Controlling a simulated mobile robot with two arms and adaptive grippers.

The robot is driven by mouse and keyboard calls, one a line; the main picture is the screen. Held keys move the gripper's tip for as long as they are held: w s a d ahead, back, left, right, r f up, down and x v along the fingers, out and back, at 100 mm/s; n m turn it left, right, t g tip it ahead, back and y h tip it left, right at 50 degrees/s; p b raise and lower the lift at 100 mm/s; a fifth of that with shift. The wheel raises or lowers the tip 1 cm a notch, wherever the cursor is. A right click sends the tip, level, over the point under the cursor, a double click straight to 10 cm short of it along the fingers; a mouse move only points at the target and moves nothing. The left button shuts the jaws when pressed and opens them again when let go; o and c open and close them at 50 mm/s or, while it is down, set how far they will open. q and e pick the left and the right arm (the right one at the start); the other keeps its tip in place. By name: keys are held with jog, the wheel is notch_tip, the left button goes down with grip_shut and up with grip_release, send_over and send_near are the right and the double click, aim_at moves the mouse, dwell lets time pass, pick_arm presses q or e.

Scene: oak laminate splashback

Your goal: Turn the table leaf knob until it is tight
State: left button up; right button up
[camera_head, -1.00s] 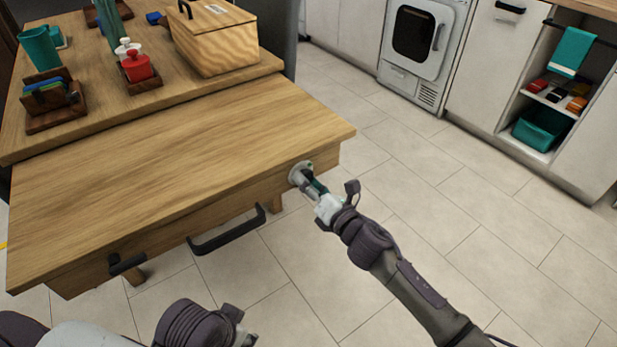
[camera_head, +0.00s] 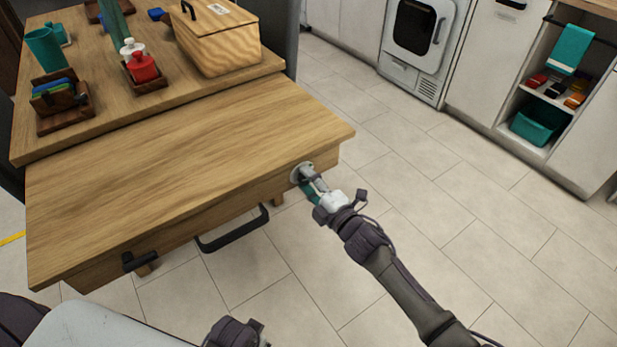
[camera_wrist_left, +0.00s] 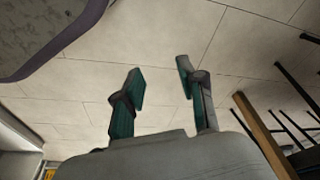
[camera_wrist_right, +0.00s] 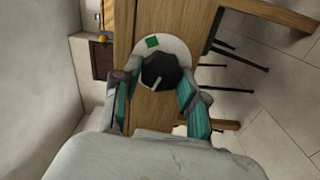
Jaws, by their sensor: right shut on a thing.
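The table leaf (camera_head: 185,165) is a flat wooden panel in front of the table. The knob (camera_wrist_right: 160,68) is black with a white line and sits on a round white plate (camera_wrist_right: 178,47) with a green square at its upper left. The white line points down and left, away from the square. My right gripper (camera_wrist_right: 158,86) has its teal fingers on both sides of the knob, shut on it. In the head view the right gripper (camera_head: 314,187) hides the knob. My left gripper (camera_wrist_left: 160,78) is open and empty above the floor.
Black handles (camera_head: 235,230) stick out from the leaf's front edge. A wooden basket (camera_head: 215,42), a red jar (camera_head: 143,67) and a teal mug (camera_head: 46,48) stand on the table behind. The tiled floor (camera_head: 440,200) to the right is clear.

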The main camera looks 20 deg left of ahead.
pick_arm(q)
jog(key=s+f+p, duration=0.3)
jog(key=s+f, duration=0.4)
jog(key=f, duration=0.3)
jog(key=w+r+b, duration=0.2)
jog(key=w+r, duration=0.4)
jog(key=r, duration=0.1)
jog(key=shift+r+b, duration=0.3)
pick_arm(e)
jog(key=shift+w+d+m, duration=0.15)
jog(key=shift+m, duration=6.55)
jog(key=shift+w+d+m, duration=0.1)
jog(key=shift+m, duration=6.6)
jog(key=o, duration=1.1)
jog(key=shift+o, duration=0.2)
jog(key=shift+r, duration=0.1)
jog(key=v, duration=1.2)
